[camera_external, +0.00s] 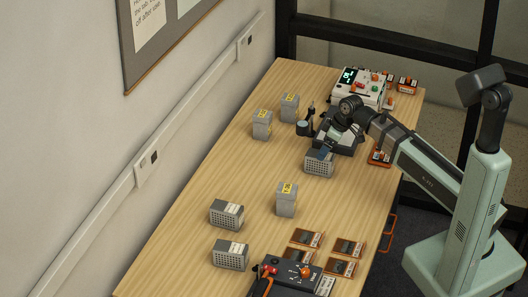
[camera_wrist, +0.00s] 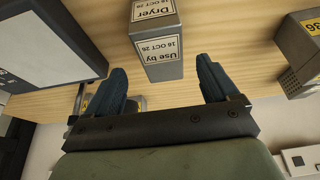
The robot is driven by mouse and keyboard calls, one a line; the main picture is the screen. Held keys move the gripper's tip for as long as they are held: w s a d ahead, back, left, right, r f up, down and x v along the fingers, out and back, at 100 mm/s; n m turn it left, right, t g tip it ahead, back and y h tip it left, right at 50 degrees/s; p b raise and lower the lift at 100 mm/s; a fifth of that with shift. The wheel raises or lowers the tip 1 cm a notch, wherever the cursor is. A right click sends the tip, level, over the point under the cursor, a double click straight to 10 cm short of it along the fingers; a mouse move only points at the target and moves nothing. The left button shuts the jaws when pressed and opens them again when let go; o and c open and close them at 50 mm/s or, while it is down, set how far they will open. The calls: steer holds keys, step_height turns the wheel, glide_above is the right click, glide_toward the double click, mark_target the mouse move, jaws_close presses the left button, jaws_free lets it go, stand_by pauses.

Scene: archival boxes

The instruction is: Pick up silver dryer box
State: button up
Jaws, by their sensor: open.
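A silver-grey box with white labels, one reading "Dryer" and one "Use by 16 OCT 26" (camera_wrist: 158,71), is in the wrist view at top centre. My gripper (camera_wrist: 160,66) is open, with its two dark blue fingers apart on either side of the box's near end. No contact shows. In the external view my gripper (camera_external: 327,150) is low over the table at a grey box with a perforated front (camera_external: 319,167), which it partly hides. Two similar perforated boxes with white labels stand nearer the front, one at mid-left (camera_external: 226,216) and one below it (camera_external: 230,258).
Grey boxes with yellow labels stand on the table (camera_external: 190,190): two at the back (camera_external: 290,108) (camera_external: 262,127) and one mid-table (camera_external: 286,203). A dark device (camera_external: 336,137) is close behind my gripper. A white instrument (camera_external: 363,88) stands farther back; a black control box (camera_external: 291,275) is in front.

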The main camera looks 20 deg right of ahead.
mark_target(320, 163)
steer(key=shift+x, duration=3.4)
steer(key=shift+a, duration=0.1)
steer(key=shift+s+f, duration=0.1)
steer(key=shift+f, duration=0.15)
steer(key=shift+c, duration=0.2)
steer(key=c, duration=1.2)
